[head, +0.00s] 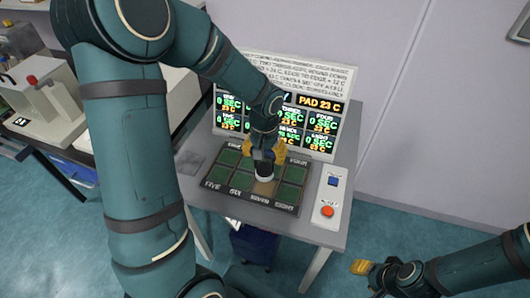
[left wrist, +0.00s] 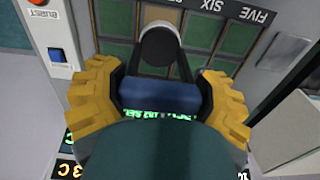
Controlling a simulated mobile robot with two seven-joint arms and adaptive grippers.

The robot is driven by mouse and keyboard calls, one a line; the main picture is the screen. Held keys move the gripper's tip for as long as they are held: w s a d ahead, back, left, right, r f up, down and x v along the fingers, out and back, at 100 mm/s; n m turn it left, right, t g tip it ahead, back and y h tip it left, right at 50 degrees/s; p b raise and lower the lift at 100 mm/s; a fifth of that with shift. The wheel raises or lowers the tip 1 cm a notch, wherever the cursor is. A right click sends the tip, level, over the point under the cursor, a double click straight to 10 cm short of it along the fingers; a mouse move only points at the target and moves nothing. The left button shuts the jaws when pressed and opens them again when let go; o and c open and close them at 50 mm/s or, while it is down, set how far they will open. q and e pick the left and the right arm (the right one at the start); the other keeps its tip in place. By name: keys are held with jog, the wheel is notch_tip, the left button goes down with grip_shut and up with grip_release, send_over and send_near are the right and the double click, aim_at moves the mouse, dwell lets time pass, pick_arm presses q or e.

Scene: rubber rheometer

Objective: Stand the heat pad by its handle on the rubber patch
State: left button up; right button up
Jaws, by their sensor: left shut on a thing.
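My left gripper (head: 265,156) is shut on the heat pad (head: 264,178), a dark piece with a pale rim at its lower end. It is over the board (head: 216,199) of green patches, near a tan patch (head: 265,189) above the label SEVEN. In the left wrist view, the yellow fingers of my left gripper (left wrist: 160,98) sit either side of a dark blue part, with the pad's dark rounded end (left wrist: 156,50) beyond. The tan patch (left wrist: 162,17) shows past it. I cannot tell whether the pad touches the board. My right gripper (head: 372,272) is at lower right, away from the table.
A display panel (head: 321,143) with green timers and "PAD 23 C" stands behind the board. A control box with a blue button (head: 333,181) and red button (head: 327,211) is to the right. A bench with a pale machine (head: 40,100) stands at left.

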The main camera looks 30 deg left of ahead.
aim_at(265, 168)
dwell(0.6)
pick_arm(q)
jog(key=shift+f+b, duration=2.45)
jog(key=shift+f, duration=0.3)
jog(key=shift+f+b, duration=0.55)
jog(key=shift+f, duration=0.15)
jog(key=o, duration=1.3)
notch_tip(265, 168, up, 12)
jog(key=shift+r, duration=0.1)
